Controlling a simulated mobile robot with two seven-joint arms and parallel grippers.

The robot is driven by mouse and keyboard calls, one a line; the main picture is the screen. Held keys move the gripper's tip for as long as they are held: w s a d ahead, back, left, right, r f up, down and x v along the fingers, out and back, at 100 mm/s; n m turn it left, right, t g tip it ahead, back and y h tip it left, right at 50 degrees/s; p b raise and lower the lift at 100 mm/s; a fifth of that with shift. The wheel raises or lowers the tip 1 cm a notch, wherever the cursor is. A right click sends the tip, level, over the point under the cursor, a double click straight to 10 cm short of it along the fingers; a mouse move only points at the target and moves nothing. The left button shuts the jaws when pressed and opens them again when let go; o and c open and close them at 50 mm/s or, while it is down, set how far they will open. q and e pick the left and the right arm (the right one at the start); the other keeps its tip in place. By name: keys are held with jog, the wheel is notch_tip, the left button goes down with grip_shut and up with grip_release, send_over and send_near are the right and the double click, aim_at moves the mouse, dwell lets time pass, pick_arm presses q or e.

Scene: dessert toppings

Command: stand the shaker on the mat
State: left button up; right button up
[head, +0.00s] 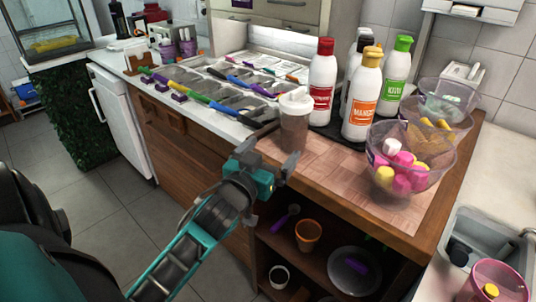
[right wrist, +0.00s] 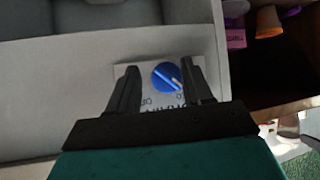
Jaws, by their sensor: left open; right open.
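The shaker (head: 294,128), a clear cup with a white lid, stands upright near the counter's front edge in the head view. It is at the left end of the pinkish checkered mat (head: 345,173); I cannot tell whether its base is on the mat. My left gripper (head: 272,150) is open and empty, low in front of the shaker. Its right finger overlaps the view of the shaker's base; contact cannot be told. My right gripper (right wrist: 160,88) is open and empty in the right wrist view, in front of a panel with a blue knob (right wrist: 167,77).
Several sauce bottles (head: 322,85) stand on a dark base (head: 331,130) right of the shaker. Clear bowls with sweets (head: 438,168) stand at the mat's right. Topping trays (head: 215,92) with coloured handles lie to the left. An open shelf (head: 300,262) is below the counter.

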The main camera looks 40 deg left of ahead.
pick_arm(q)
jog(key=s+d+f+m+g+h, duration=0.1)
jog(key=s+d+f, duration=0.3)
jog(key=f, duration=0.4)
jog(key=s+d+f+m+g+h, duration=0.2)
jog(key=s+d+f, duration=0.3)
jog(key=f, duration=0.3)
jog(key=s+d+f+m+g+h, duration=0.1)
jog(key=s+d+f+g, duration=0.3)
jog(key=f, duration=0.4)
jog(key=shift+s+d+h, duration=0.7)
jog(key=shift+s, duration=0.05)
